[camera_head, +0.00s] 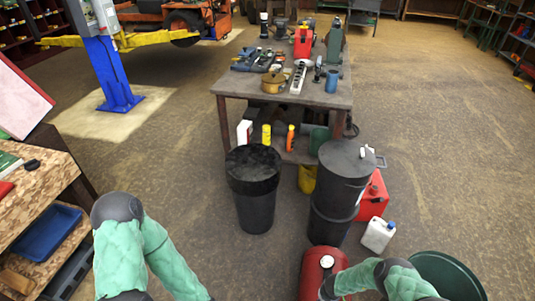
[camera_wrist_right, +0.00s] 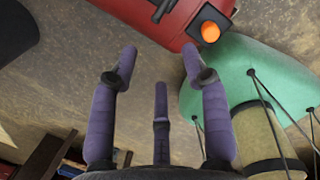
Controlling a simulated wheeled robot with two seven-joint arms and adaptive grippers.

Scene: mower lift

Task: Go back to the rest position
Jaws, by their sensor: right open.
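My right gripper (camera_wrist_right: 160,68) fills the middle of the right wrist view. Its three purple fingers are spread apart, with only floor showing between them, and it holds nothing. A red container (camera_wrist_right: 150,18) with a dark handle lies beyond the fingertips, and an orange cap (camera_wrist_right: 210,32) shows beside it. In the head view my right arm, in a green sleeve, comes in at the lower right and partly covers a red cylinder (camera_head: 316,268). My left arm, also in a green sleeve, is bent at the lower left; its gripper is out of the picture.
Two black bins (camera_head: 254,195) (camera_head: 343,175) stand before a cluttered workbench (camera_head: 260,88). A white jug (camera_head: 378,236), red can (camera_head: 373,197) and dark green tub (camera_head: 452,275) stand at the right. A blue lift post (camera_head: 106,70) and wooden bench (camera_head: 45,165) are left.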

